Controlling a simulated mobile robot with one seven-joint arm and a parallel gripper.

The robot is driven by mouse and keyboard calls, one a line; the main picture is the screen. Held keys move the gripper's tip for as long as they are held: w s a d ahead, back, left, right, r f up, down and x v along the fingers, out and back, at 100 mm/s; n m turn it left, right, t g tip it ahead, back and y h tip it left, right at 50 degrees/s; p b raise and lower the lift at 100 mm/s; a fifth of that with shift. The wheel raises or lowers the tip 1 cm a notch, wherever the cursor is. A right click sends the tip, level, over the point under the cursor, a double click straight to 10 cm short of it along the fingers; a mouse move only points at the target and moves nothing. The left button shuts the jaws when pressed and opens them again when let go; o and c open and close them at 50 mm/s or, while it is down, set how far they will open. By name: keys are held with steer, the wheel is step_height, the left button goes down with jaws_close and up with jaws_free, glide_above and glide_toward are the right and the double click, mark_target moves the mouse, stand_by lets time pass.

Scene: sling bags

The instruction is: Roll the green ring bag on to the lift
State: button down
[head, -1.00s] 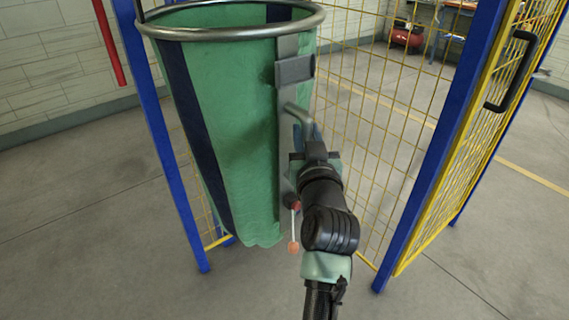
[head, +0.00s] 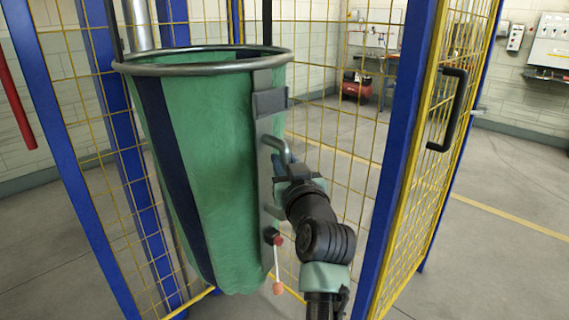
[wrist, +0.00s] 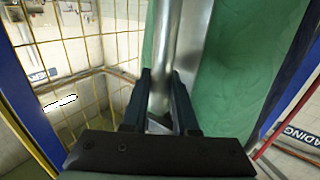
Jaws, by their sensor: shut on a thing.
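The green ring bag (head: 205,160) hangs upright from a round metal rim, with a dark blue stripe down its left side. It also fills the right part of the wrist view (wrist: 262,60). My gripper (head: 290,170) is shut on the bent metal handle (head: 271,144) on the bag's grey side plate. In the wrist view the fingers close around this upright bar (wrist: 166,45). The lift, a cage of blue posts (head: 403,140) and yellow mesh, surrounds the bag's far side. The bag stands in its front opening, between two posts.
A mesh gate (head: 440,150) with a black handle stands open at the right. The right blue post is close to my arm. A small red-ended rod (head: 277,265) hangs from the plate. A red compressor (head: 356,86) and a workbench stand far behind. Floor at right is clear.

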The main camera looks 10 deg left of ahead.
steer(key=shift+w+d+r, duration=0.1)
steer(key=shift+d+r, duration=0.2)
steer(key=shift+d, duration=0.45)
steer(key=c, duration=1.1)
jaws_free()
steer(key=shift+c, duration=0.2)
steer(key=o, duration=0.5)
steer(key=shift+w+d+f+h, duration=0.15)
steer(key=shift+w+f+h, duration=0.05)
steer(key=shift+w+h, duration=0.1)
steer(key=shift+c, duration=0.2)
steer(key=shift+s, duration=0.15)
steer(key=shift+a+f, duration=0.15)
steer(key=shift+a, duration=0.05)
steer(key=shift+s, duration=0.1)
steer(key=v, duration=1.2)
steer(key=shift+s+d, duration=0.2)
steer(key=shift+s, duration=0.1)
